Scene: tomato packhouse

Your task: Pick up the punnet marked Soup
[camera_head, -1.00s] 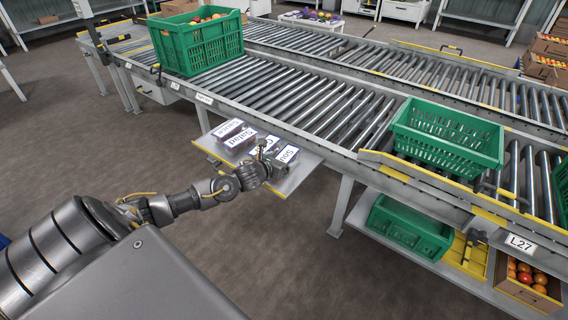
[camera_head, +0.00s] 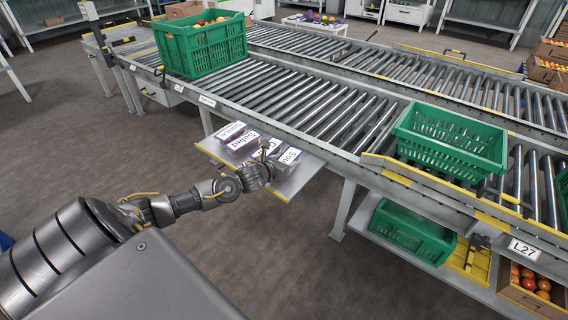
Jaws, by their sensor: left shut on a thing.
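The punnet marked Soup (camera_head: 291,156) is at the right end of a small side shelf (camera_head: 307,176); its white label reads "Sou", the rest is hidden. My left gripper (camera_head: 268,165) is at its left side, shut on it; the fingertips are small and partly hidden. I cannot tell whether the punnet is clear of the shelf. My right gripper is not in view.
Other labelled punnets stand close by on the shelf: Salad (camera_head: 242,142), Sauce (camera_head: 231,130) and one partly hidden, starting with C (camera_head: 271,146). A roller conveyor (camera_head: 300,103) runs behind, carrying green crates (camera_head: 201,45) (camera_head: 450,140).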

